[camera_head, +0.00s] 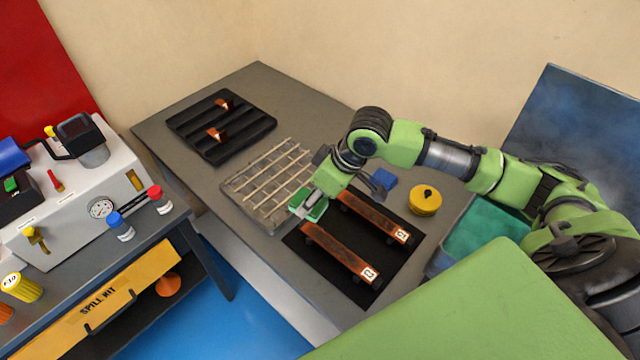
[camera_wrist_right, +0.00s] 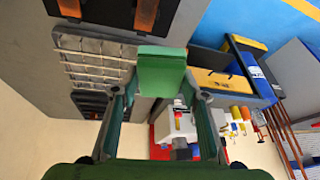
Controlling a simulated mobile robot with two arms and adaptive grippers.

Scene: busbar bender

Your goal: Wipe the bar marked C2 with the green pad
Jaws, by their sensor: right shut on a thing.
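My right gripper (camera_head: 314,200) is shut on the green pad (camera_head: 305,208). In the wrist view the pad (camera_wrist_right: 161,72) sits between the two fingertips (camera_wrist_right: 158,88). Two brown, stained copper bars lie side by side on a black mat (camera_head: 330,268). The front bar (camera_head: 338,250) has a white label (camera_head: 369,274), and the back bar (camera_head: 372,215) has another (camera_head: 401,236); the small lettering is hard to read, and the front one looks like C2. The pad is beside the bars' left ends, apart from them in the wrist view. My left gripper is not in view.
A wire-topped rack (camera_head: 262,190) adjoins the mat on the left. Beyond it is a black ribbed tray (camera_head: 222,148) with two copper pieces. A yellow round container (camera_head: 425,200) and blue block (camera_head: 384,179) stand behind the bars. A teal-lined bin (camera_head: 480,238) is at right.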

